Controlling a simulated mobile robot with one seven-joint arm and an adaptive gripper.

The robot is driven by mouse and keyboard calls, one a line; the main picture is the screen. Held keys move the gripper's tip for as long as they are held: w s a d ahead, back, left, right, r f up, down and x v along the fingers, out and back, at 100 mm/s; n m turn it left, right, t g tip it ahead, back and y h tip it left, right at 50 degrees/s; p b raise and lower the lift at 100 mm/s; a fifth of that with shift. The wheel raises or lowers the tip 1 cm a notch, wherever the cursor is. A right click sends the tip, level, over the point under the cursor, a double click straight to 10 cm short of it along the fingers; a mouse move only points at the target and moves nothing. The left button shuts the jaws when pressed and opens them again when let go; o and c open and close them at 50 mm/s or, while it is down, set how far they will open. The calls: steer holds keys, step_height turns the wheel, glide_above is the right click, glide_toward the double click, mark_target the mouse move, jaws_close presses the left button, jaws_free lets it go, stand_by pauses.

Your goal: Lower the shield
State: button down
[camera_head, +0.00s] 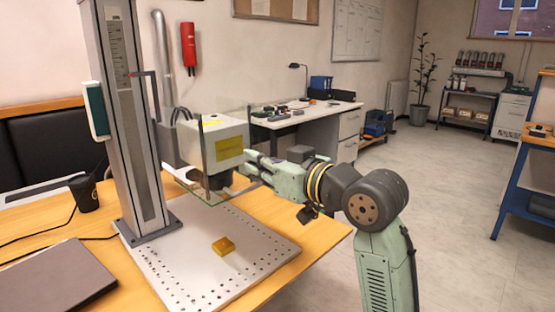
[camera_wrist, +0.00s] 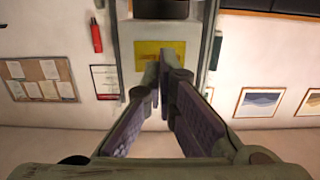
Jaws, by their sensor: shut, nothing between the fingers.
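The shield (camera_head: 207,187) is a clear, dark-edged guard around the marker's white laser head (camera_head: 211,136). Its lower edge hangs above the perforated base plate (camera_head: 190,262), with a wide gap beneath. My gripper (camera_head: 250,165) is at the right side of the head and shield, its fingers pointing left towards them. I cannot tell whether it touches the shield. In the wrist view the fingers (camera_wrist: 160,68) are together and empty, in front of the head's yellow label (camera_wrist: 158,50). The shield's panes are hard to make out there.
A small yellow block (camera_head: 223,246) lies on the base plate. The marker's column (camera_head: 130,120) stands behind left. A laptop (camera_head: 50,282) and a black cup (camera_head: 84,193) are on the wooden table. Open floor (camera_head: 450,190) lies to the right.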

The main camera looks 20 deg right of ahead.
step_height(320, 180, down, 3)
steer(key=shift+w+f, duration=0.15)
steer(key=shift+f, duration=0.05)
step_height(320, 180, down, 18)
steer(key=b, duration=1.3)
steer(key=shift+f, duration=0.2)
